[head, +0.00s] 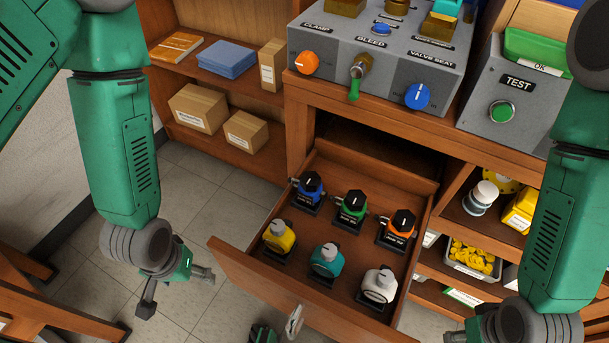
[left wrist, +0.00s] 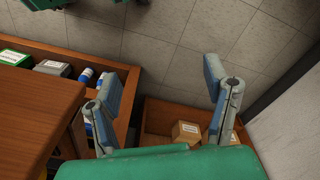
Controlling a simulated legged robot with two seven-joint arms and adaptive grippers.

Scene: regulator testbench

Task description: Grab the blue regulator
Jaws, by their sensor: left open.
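The blue regulator (head: 310,188), with a black knob on top, stands upright on a small black base in the back left of the open wooden drawer (head: 240,272). My left gripper (head: 177,288) is open and empty, outside the drawer to its left and over the floor, well apart from the blue regulator. In the left wrist view its two fingers (left wrist: 163,82) are spread wide with nothing between them. The blue regulator cannot be made out in that view. My right wrist is at the bottom right of the head view; its gripper is largely cut off, so its jaws cannot be judged.
The drawer also holds green (head: 350,208), orange (head: 398,228), yellow (head: 278,237), teal (head: 326,261) and white (head: 379,287) regulators. The grey bench panel (head: 390,62) overhangs the drawer's back. Shelves with boxes (head: 199,108) stand left.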

